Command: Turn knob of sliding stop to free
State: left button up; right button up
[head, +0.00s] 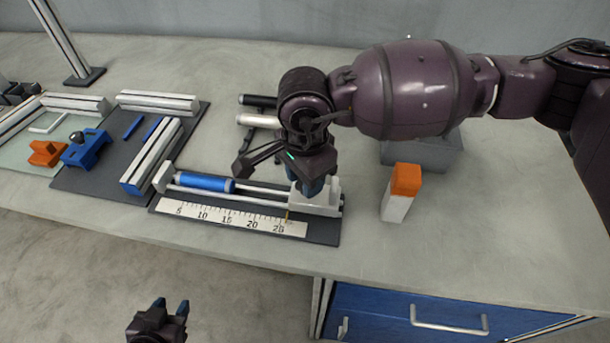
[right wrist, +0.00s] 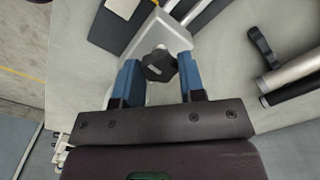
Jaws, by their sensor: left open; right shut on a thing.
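The sliding stop (head: 322,203) is a white block at the right end of a dark measuring fixture with rails and a ruler (head: 230,218). Its black lobed knob (right wrist: 158,66) shows in the right wrist view between the blue fingers of my right gripper (right wrist: 160,78). In the head view my right gripper (head: 314,186) points down onto the stop and hides the knob. It is shut on the knob. The knob's setting cannot be read. My left gripper (head: 172,308) is open and empty, low in front of the table.
A blue cylinder (head: 205,182) lies on the fixture's rails left of the stop. An orange-and-white block (head: 401,192) stands to the right, before a grey bin (head: 425,152). Dark and white rods (head: 258,120) lie behind. A dark mat (head: 95,178) with blue parts is left.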

jog(key=shift+n, duration=0.4)
jog(key=shift+r+n, duration=0.1)
jog(key=shift+n, duration=0.3)
jog(key=o, duration=0.6)
jog(key=shift+o, duration=0.2)
notch_tip(320, 180, up, 11)
jog(key=shift+p, duration=0.3)
